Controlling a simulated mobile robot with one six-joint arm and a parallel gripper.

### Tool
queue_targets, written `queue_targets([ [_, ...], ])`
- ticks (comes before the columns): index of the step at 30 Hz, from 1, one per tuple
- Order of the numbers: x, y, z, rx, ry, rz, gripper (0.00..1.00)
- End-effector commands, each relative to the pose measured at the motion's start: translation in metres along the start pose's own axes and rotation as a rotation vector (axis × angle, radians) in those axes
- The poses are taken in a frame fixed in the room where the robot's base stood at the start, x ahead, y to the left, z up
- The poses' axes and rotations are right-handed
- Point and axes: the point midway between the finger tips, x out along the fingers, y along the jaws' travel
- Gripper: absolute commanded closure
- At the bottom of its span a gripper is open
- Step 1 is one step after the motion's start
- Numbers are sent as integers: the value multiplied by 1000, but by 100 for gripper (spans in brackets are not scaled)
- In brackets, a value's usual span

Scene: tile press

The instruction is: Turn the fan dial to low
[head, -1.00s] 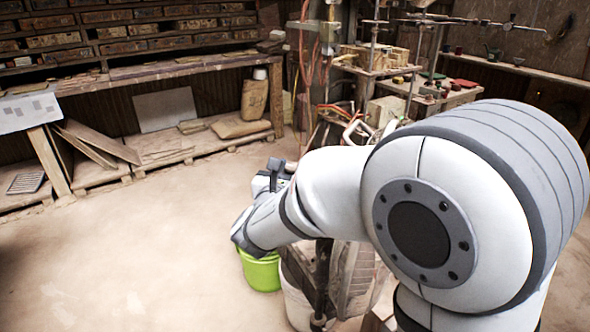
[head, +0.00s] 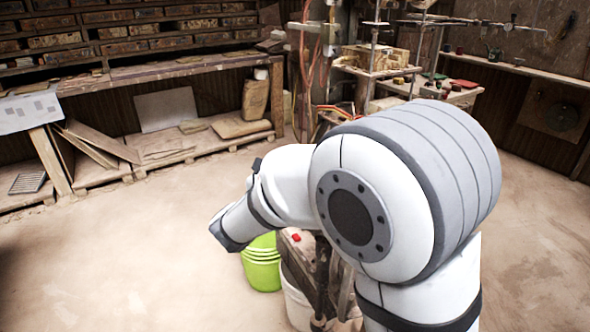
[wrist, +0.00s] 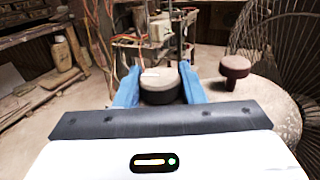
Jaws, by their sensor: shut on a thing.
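In the wrist view my gripper (wrist: 160,90) has two blue fingers, one on each side of a round dial (wrist: 161,86) with a pale top and dark side. The fingers are shut on this dial. A small white mark shows at the far edge of its top. A dark red knob (wrist: 235,68) stands apart to the right. The fan's wire grille (wrist: 293,50) curves along the right edge. In the head view my arm hides the gripper and the dial.
Light green buckets (head: 262,270) stand on the floor by my arm. A red button (head: 296,238) shows beside them. A wooden workbench (head: 170,68) and pallets line the back wall. The floor at left is clear.

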Motion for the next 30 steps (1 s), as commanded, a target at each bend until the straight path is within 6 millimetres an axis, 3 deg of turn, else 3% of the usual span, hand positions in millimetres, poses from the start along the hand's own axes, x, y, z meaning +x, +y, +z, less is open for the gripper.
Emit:
queue_targets([
  [16, 1, 0, 2, -2, 0, -427, 87],
  [30, 1, -1, 0, 0, -1, -559, 87],
])
